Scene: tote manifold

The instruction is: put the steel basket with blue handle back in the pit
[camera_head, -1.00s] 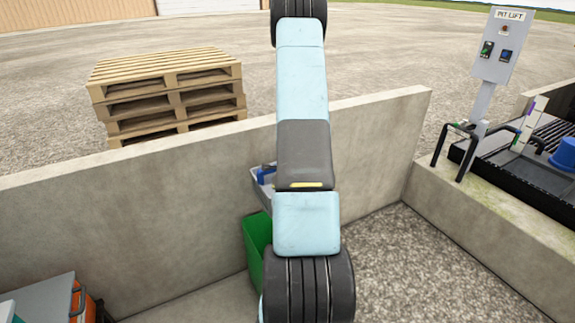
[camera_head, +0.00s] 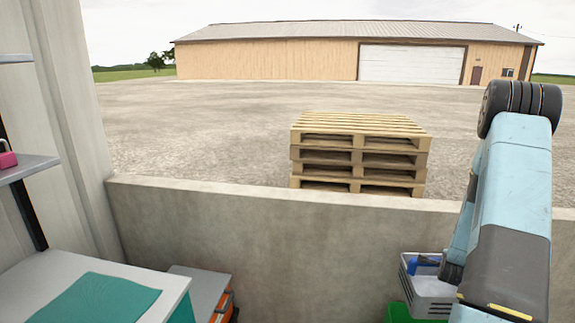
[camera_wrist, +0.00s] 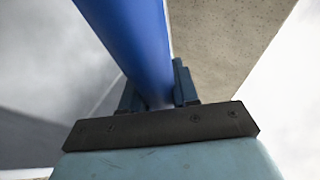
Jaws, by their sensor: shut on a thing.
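The steel basket (camera_head: 432,297) is grey, with a blue handle (camera_head: 418,263), at the lower right of the head view, near the low concrete wall. My arm partly hides its right side. In the wrist view the blue handle (camera_wrist: 135,40) runs up from between the two dark fingers of my gripper (camera_wrist: 156,92), which is shut on it. The wrist view does not show the basket body clearly. The pit lift post and the dark grated area beside it are out of view now.
A green bin (camera_head: 400,315) shows just below the basket in the head view. The concrete wall (camera_head: 230,215) crosses the view, with stacked pallets (camera_head: 360,150) behind it. A bench with a teal mat (camera_head: 95,300) and a grey-topped orange case (camera_head: 200,287) are at the lower left.

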